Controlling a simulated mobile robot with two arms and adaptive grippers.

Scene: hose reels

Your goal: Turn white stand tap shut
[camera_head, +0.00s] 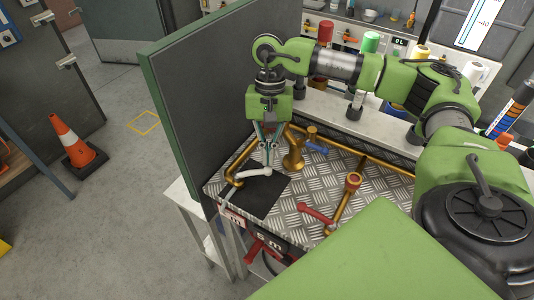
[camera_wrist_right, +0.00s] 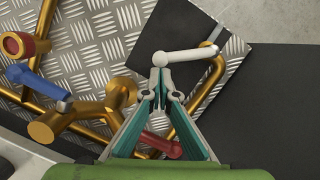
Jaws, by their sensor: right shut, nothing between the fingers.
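The white tap lever (camera_head: 254,173) lies over a black mat on the metal-plated bench, with one end at a bent brass pipe (camera_head: 234,166). In the right wrist view the white lever (camera_wrist_right: 190,56) runs from the brass fitting to its rounded free end, just ahead of my fingertips. My right gripper (camera_head: 268,141) points down over the bench, shut with nothing between its fingers. Its fingertips (camera_wrist_right: 160,85) are at the lever's free end; I cannot tell whether they touch it. My left gripper is not in view.
A blue lever (camera_head: 317,149) on a thick brass valve (camera_head: 294,158) stands close on the right. A red lever (camera_head: 316,213) and a red-topped valve (camera_head: 353,180) are nearer the front. A dark upright panel (camera_head: 210,95) bounds the bench's left side.

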